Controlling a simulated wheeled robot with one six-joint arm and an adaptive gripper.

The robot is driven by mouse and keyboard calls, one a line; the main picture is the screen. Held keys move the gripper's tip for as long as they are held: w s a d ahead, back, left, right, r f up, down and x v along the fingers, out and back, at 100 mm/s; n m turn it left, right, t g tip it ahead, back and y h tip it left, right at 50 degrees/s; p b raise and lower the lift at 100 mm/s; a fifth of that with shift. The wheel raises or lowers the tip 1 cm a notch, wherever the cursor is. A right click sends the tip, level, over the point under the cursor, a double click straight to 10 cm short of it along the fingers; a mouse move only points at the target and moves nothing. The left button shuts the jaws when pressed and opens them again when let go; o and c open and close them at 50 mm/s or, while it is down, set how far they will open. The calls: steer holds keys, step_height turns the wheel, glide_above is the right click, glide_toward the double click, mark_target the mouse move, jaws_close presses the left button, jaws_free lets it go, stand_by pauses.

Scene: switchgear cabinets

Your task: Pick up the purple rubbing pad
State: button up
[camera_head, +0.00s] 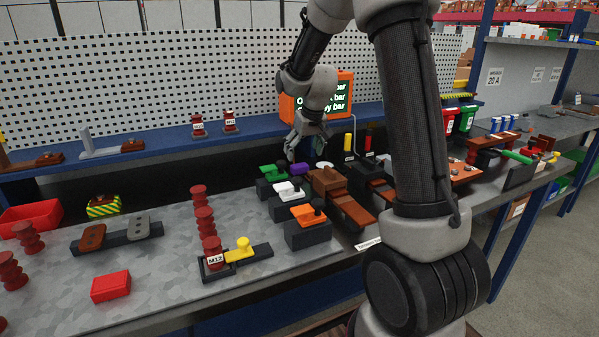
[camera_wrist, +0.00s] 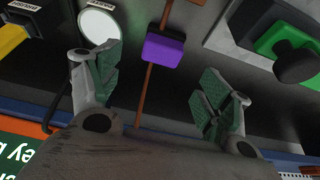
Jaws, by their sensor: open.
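The purple rubbing pad (camera_wrist: 165,48) is a small purple block, seen in the wrist view between and just beyond my open fingers. A thin brown strip shows above and below it in that picture. In the head view the pad (camera_head: 299,169) is a small purple patch at the back of the bench, partly hidden. My gripper (camera_wrist: 160,84) is open and empty, with green-lined fingers on either side of the pad's line. I cannot tell the exact height gap.
A green pad with a black knob (camera_wrist: 290,62) lies right of my fingers in the wrist view; a white disc (camera_wrist: 100,25) lies close on the left. White (camera_head: 289,188) and orange (camera_head: 308,213) pads and a brown block (camera_head: 326,178) stand nearby. An orange-framed screen (camera_head: 318,97) stands behind.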

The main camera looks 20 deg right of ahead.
mark_target(300, 165)
steer(key=x, duration=0.7)
steer(key=shift+f, duration=0.45)
steer(key=shift+c, duration=0.4)
steer(key=c, duration=1)
